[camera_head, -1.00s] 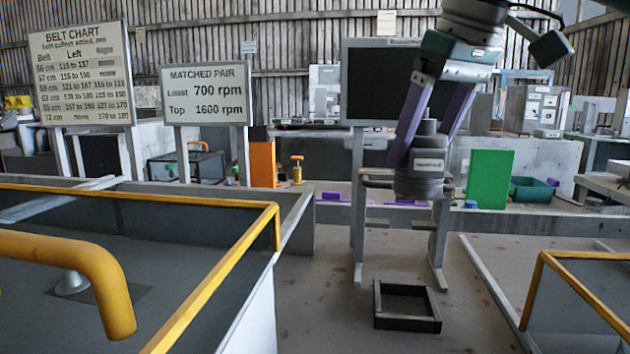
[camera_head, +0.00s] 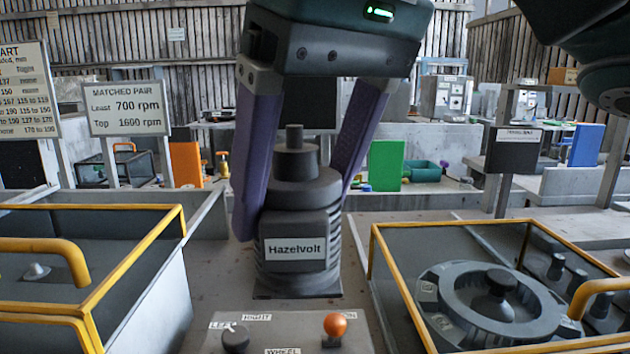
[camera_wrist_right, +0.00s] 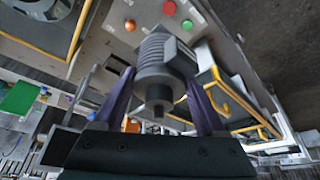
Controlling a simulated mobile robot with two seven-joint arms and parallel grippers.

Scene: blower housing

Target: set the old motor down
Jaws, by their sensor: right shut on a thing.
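The old motor (camera_head: 297,225) is a dark grey ribbed cylinder with a stepped top, a short shaft and a white "Hazelvolt" label. It is upright in the middle of the head view. My right gripper (camera_head: 292,205) is shut on it from above, with a purple finger on each side. The motor's flat base is close above or on the grey surface; I cannot tell whether it touches. In the right wrist view the motor (camera_wrist_right: 158,60) sits between the purple fingers (camera_wrist_right: 160,105). My left gripper is not in view.
A control panel (camera_head: 285,338) with an orange knob (camera_head: 335,325) lies in front of the motor. Yellow-railed guards stand left (camera_head: 150,235) and right (camera_head: 400,240), the right one around a large wheel (camera_head: 490,300). A green board (camera_head: 385,165) stands behind.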

